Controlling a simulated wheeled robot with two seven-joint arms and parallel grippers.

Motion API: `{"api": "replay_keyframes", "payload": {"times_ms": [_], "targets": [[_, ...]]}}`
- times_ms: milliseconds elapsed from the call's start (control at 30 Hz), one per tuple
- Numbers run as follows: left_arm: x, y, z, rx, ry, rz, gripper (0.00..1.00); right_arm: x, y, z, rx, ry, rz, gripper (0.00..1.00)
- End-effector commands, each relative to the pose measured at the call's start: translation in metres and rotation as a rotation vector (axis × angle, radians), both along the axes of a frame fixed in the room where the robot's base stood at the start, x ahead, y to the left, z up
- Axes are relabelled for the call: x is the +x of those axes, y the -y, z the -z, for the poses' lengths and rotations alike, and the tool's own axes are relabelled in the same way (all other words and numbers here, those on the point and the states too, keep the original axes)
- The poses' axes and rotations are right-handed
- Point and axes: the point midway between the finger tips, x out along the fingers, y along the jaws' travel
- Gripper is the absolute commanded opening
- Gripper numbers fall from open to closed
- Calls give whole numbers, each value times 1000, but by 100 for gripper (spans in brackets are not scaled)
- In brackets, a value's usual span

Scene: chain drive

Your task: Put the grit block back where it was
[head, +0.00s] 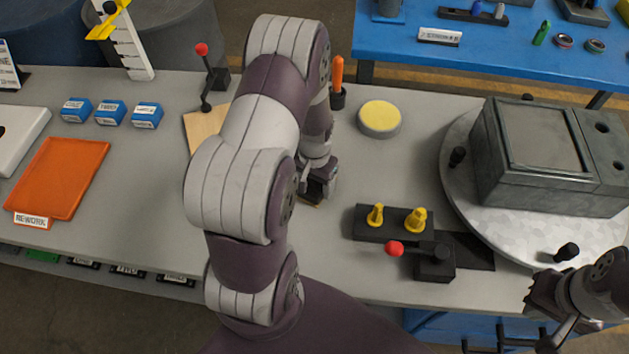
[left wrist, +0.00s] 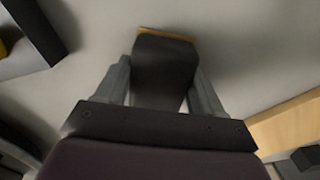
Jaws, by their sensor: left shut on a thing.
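My left gripper (head: 318,190) is low over the grey bench, left of the black holder with yellow pegs. In the left wrist view, the left gripper (left wrist: 163,85) has its two fingers on either side of a dark block with a thin tan edge, the grit block (left wrist: 163,62). It is shut on the block. In the head view the block is mostly hidden by the gripper; only a sliver of tan shows below it. I cannot tell whether the block touches the bench. My right gripper (head: 548,300) is at the lower right, beside the round turntable; its jaw opening is unclear.
A black holder (head: 366,231) with yellow pegs and a red-knobbed lever (head: 434,262) stand right of the left gripper. A yellow-topped round pad (head: 379,119) is behind. A grey box (head: 545,180) sits on the turntable (head: 458,205). A wooden board (head: 200,127) lies left, partly behind my arm.

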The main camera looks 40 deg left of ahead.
Motion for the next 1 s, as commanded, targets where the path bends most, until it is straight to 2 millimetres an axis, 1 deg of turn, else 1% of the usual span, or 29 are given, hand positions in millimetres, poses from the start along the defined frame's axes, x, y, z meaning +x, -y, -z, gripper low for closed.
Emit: {"api": "replay_keyframes", "payload": {"times_ms": [67, 100, 167, 200, 433, 500, 567, 667, 800, 900, 1000], "targets": [[0, 0, 3, 0, 0, 0, 30, 0, 0, 2, 0, 0, 0, 0], [0, 0, 4, 0, -1, 0, 71, 0, 0, 2, 0, 0, 0, 0], [0, 0, 3, 0, 0, 0, 91, 0, 0, 2, 0, 0, 0, 0], [0, 0, 3, 0, 0, 0, 94, 0, 0, 2, 0, 0, 0, 0], [0, 0, 2, 0, -1, 0, 94, 0, 0, 1, 0, 0, 0, 0], [0, 0, -3, 0, 1, 0, 94, 0, 0, -2, 0, 0, 0, 0], [0, 0, -9, 1, 2, 0, 94, 0, 0, 0, 0, 0, 0, 0], [1, -1, -33, 2, 5, 0, 94, 0, 0, 0, 0, 0, 0, 0], [1, -1, -72, 3, 5, 0, 94, 0, 0, 0, 0, 0, 0, 0], [1, -1, -95, 1, 4, 0, 94, 0, 0, 0, 0, 0, 0, 0], [1, 0, -111, 1, 2, 0, 94, 0, 0, 0, 0, 0, 0, 0]]}}
